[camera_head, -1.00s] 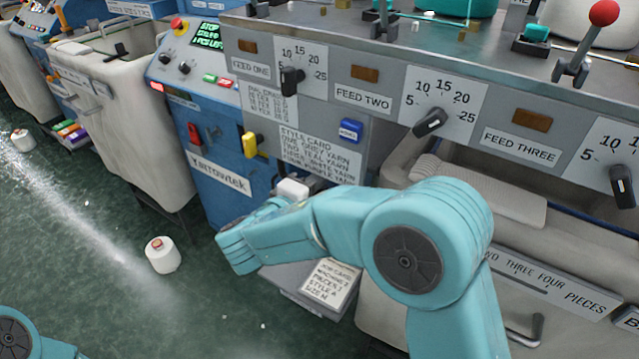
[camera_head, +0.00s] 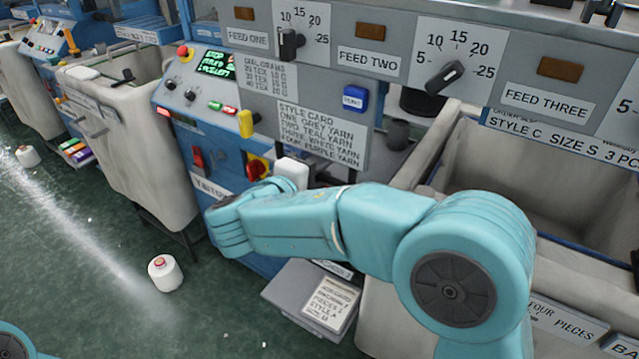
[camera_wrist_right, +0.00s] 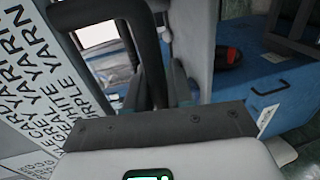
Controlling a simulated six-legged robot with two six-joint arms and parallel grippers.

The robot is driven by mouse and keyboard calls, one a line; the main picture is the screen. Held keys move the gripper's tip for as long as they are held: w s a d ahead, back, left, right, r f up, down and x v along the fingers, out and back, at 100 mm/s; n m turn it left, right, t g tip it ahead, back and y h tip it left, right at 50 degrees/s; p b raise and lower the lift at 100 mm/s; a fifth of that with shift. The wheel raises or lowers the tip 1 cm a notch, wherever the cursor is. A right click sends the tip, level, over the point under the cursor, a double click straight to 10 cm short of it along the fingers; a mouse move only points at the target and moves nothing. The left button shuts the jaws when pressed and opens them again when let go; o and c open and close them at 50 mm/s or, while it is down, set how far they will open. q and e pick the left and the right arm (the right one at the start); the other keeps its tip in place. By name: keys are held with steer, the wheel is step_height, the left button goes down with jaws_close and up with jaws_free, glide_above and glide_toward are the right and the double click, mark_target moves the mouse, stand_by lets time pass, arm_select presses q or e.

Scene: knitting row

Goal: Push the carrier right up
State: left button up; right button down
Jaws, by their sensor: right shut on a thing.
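My right gripper (camera_wrist_right: 160,95) is shut on a dark upright bar (camera_wrist_right: 150,45), which rises between its fingers in the right wrist view. Whether this bar belongs to the carrier I cannot tell. In the head view only the gripper's white body (camera_head: 292,170) shows, close to the blue machine front below the style card (camera_head: 320,135). Its fingers and what they hold are hidden there. The carrier cannot be picked out clearly in either view. My left gripper is out of view; only a bit of my left arm shows at the bottom left corner.
The feed panel with dials (camera_head: 445,75) runs along the top. An open beige bin (camera_head: 560,165) stands at the right, behind my right arm. A grey box (camera_head: 283,287) with a card lies low beside the arm. A white yarn cone (camera_head: 165,273) stands on the green floor.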

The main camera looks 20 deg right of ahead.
step_height(320, 180, up, 29)
steer(key=p, duration=1.6)
steer(key=shift+d+r, duration=0.1)
steer(key=shift+r, duration=0.1)
steer(key=c, duration=1.1)
jaws_free()
steer(key=shift+f, duration=0.1)
steer(key=p+v, duration=0.2)
steer(key=v, duration=1.4)
